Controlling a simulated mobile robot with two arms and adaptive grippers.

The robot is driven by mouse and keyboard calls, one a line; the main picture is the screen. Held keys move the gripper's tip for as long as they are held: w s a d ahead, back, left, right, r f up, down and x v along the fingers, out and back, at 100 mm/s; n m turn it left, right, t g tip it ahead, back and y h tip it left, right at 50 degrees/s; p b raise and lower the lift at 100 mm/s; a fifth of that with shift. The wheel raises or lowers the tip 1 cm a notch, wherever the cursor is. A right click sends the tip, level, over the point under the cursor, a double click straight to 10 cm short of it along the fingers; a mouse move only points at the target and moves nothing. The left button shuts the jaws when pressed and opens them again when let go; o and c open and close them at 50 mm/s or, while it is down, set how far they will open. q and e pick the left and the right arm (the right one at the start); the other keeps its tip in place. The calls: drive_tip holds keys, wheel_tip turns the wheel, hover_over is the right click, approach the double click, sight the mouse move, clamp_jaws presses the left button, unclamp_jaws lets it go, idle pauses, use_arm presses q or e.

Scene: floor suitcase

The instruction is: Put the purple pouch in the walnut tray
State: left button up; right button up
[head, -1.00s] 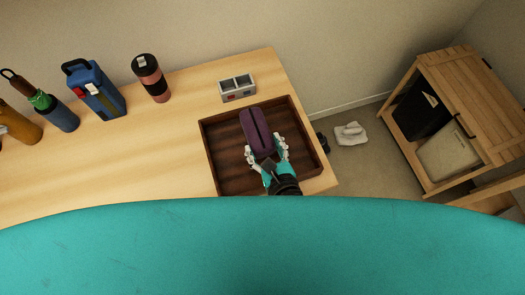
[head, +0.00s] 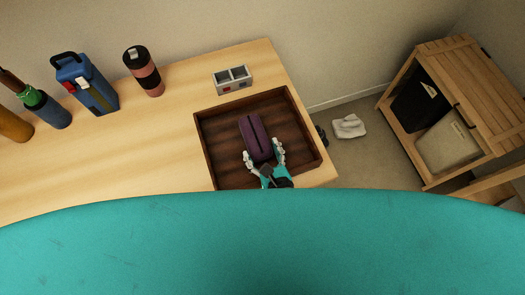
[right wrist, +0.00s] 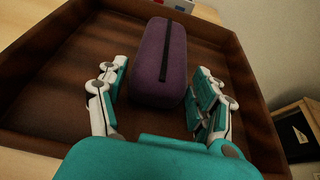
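The purple pouch (head: 256,138), with a dark zip strip along its top, lies inside the walnut tray (head: 204,151), on its floor. The pouch (right wrist: 153,62) also shows in the right wrist view, with the tray's wall (right wrist: 48,55) around it. My right gripper (head: 264,158) is at the pouch's near end. In the right wrist view its fingers (right wrist: 157,103) are spread, with a gap on the left of the pouch and the right finger close to its side. The gripper is open and holds nothing. My left gripper is not in view.
A grey two-compartment box (head: 233,79) stands just behind the tray. A wooden cabinet (head: 455,95) is at right. The table (head: 120,150) left of the tray is clear.

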drive_tip(key=shift+o, duration=1.3)
drive_tip(key=shift+r, duration=0.15)
drive_tip(key=shift+s+d, duration=0.1)
drive_tip(key=shift+s, duration=0.25)
drive_tip(key=b+v, duration=0.1)
drive_tip(key=v, duration=1)
drive_tip(key=shift+s+r, duration=0.1)
